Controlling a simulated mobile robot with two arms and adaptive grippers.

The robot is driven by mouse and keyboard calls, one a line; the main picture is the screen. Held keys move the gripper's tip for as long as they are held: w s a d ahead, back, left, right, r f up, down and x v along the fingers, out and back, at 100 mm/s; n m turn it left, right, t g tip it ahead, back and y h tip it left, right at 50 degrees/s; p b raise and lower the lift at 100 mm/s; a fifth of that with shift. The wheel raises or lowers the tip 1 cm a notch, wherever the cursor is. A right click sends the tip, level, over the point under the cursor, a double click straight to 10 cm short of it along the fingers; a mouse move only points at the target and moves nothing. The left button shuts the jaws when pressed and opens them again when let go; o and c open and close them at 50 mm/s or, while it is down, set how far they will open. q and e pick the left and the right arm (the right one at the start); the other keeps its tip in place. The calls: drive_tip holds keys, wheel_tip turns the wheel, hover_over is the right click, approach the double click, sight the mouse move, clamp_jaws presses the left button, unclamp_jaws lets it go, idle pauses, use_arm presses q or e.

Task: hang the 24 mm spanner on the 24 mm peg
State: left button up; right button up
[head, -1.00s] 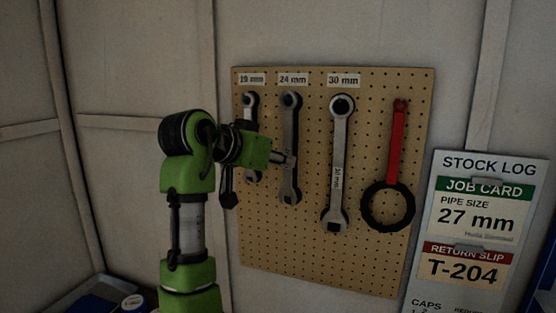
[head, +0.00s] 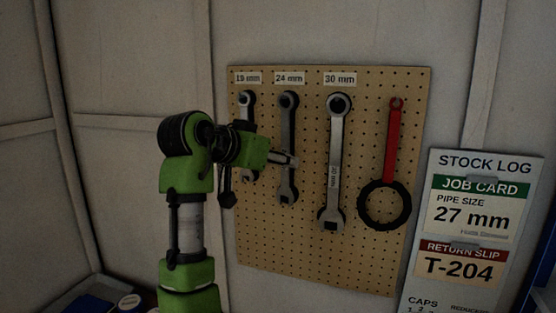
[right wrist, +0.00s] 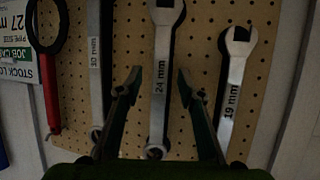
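The 24 mm spanner (head: 288,130) hangs upright on the pegboard under the "24 mm" label (head: 289,78), its upper ring at the peg. My right gripper (head: 290,160) is at the middle of its shaft, partly covering it. In the right wrist view, which is upside down, the 24 mm spanner (right wrist: 160,75) lies between the two spread fingers of my right gripper (right wrist: 159,82), with a gap on each side. The peg itself is hidden behind the ring. My left gripper is not in view.
The 19 mm spanner (head: 246,105) hangs close on the left, partly behind my arm. The 30 mm spanner (head: 336,150) and a red-handled ring tool (head: 394,150) hang to the right. A stock log board (head: 480,165) stands at far right. The lower pegboard (head: 300,250) is clear.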

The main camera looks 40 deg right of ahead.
drive_tip(key=v, duration=0.7)
drive_tip(key=shift+a, duration=0.2)
